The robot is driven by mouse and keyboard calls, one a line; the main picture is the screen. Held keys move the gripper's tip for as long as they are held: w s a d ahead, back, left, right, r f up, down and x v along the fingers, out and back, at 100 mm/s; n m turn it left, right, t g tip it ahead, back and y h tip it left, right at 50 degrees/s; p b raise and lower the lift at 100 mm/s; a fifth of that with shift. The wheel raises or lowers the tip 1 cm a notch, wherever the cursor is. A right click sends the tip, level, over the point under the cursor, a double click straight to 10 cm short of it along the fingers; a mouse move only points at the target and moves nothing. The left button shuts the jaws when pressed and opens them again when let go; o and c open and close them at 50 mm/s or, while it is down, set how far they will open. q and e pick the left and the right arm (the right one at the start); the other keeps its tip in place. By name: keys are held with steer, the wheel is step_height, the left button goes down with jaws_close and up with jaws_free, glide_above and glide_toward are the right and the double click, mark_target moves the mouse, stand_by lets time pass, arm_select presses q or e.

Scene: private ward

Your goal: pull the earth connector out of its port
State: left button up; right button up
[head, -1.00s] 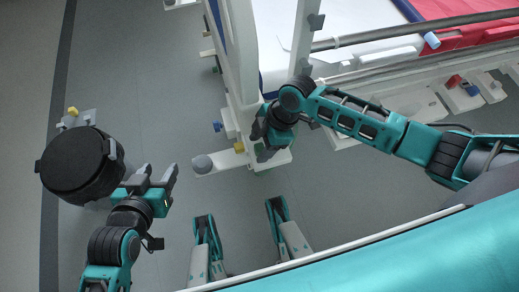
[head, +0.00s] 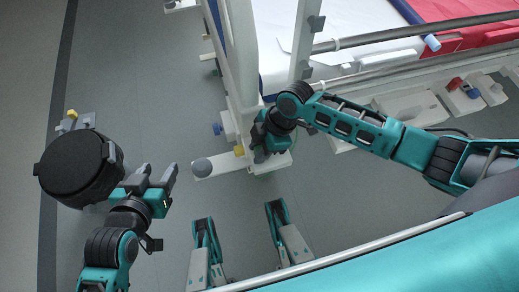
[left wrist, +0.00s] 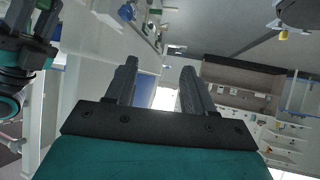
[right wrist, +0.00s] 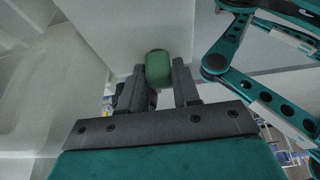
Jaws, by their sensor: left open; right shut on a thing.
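The earth connector appears as a green block (right wrist: 158,68) between the fingers of my right gripper (right wrist: 160,85) in the right wrist view. The gripper is shut on it. A pale panel (right wrist: 110,35) lies behind it; the port is hidden, and I cannot tell whether the connector is seated in it. In the head view my right gripper (head: 260,152) is at the lower corner of the white bed end and covers the connector. My left gripper (head: 158,178) is open and empty over the floor, beside a black round bin; its fingers also show in the left wrist view (left wrist: 155,85).
The black round bin (head: 80,165) stands at the left. The white bed end (head: 235,60) carries a blue knob (head: 216,128), a yellow piece (head: 239,151) and a grey round bumper (head: 202,167). Grey floor (head: 150,90) is clear between bin and bed.

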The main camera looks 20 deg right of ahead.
jaws_close()
arm_select(q)
steer(key=shift+r, duration=0.15)
arm_select(e)
steer(key=shift+r, duration=0.15)
steer(key=shift+r+p, duration=0.5)
steer(key=shift+p, duration=0.15)
steer(key=shift+r, duration=0.2)
steer(key=shift+r+p, duration=0.25)
steer(key=shift+p, duration=0.3)
arm_select(q)
steer(key=r+p, duration=0.1)
steer(key=r, duration=0.1)
steer(key=r+p, duration=0.1)
steer(key=p, duration=0.1)
steer(key=r+p, duration=0.1)
steer(key=r, duration=0.1)
steer(key=shift+s+a+r, duration=0.15)
steer(key=shift+a+r, duration=0.1)
steer(key=shift+r, duration=0.1)
arm_select(e)
step_height(320, 180, up, 4)
steer(key=shift+r, duration=0.15)
arm_select(q)
steer(key=shift+r+p, duration=0.1)
steer(key=shift+p, duration=0.2)
arm_select(e)
steer(key=shift+r, duration=0.1)
